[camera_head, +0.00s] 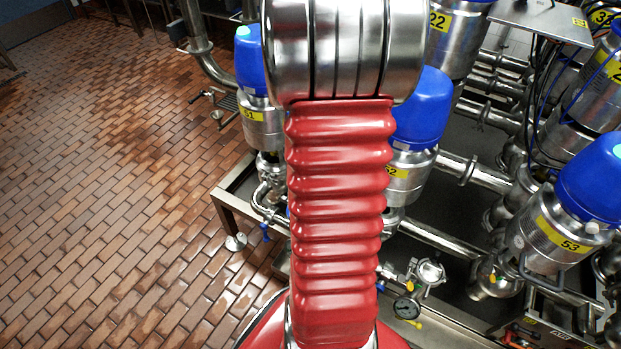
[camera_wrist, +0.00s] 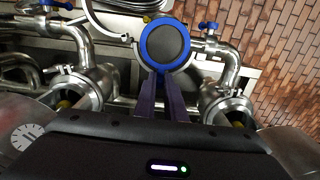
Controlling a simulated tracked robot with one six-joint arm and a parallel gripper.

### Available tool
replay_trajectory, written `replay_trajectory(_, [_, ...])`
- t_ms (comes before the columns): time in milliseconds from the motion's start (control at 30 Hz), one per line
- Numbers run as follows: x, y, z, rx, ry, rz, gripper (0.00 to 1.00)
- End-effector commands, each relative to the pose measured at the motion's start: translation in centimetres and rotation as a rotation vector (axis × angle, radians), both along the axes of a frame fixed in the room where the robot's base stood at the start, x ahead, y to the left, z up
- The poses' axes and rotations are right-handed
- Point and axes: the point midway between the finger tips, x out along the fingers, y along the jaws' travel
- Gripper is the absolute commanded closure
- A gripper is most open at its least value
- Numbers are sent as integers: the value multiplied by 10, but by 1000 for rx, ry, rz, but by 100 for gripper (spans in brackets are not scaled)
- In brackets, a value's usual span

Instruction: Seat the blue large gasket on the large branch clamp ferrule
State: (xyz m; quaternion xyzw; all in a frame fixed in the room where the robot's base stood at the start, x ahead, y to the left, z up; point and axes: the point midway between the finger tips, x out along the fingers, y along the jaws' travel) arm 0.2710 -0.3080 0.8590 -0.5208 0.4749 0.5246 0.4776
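The blue large gasket (camera_wrist: 145,56) shows in the wrist view as a blue ring around a dark grey round area, at top centre. My gripper (camera_wrist: 162,76) reaches up to its lower edge with two dark purple fingers, whose tips are close together on the ring's edge. A thin silvery rim shows around part of the ring; it may be the large branch clamp ferrule, mostly hidden behind the gasket. I cannot tell whether ring and rim touch. In the head view my red arm hides the gripper and gasket.
An open metal clamp (camera_wrist: 97,24) lies left of the ring. Steel pipe fittings stand at left (camera_wrist: 92,90) and right (camera_wrist: 225,104). Blue-capped valves (camera_head: 590,180) crowd the right of the head view, with a pressure gauge (camera_head: 407,308) below. The tiled floor (camera_head: 110,180) is clear at left.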

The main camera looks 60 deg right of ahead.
Motion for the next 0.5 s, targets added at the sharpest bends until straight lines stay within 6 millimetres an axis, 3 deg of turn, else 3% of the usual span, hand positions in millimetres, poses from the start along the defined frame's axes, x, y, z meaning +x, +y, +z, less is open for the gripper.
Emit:
replay_trajectory(267, [1,-1,26,-4,-3,0,70])
replay_trajectory(500, [1,-1,65,-5,-3,0,70])
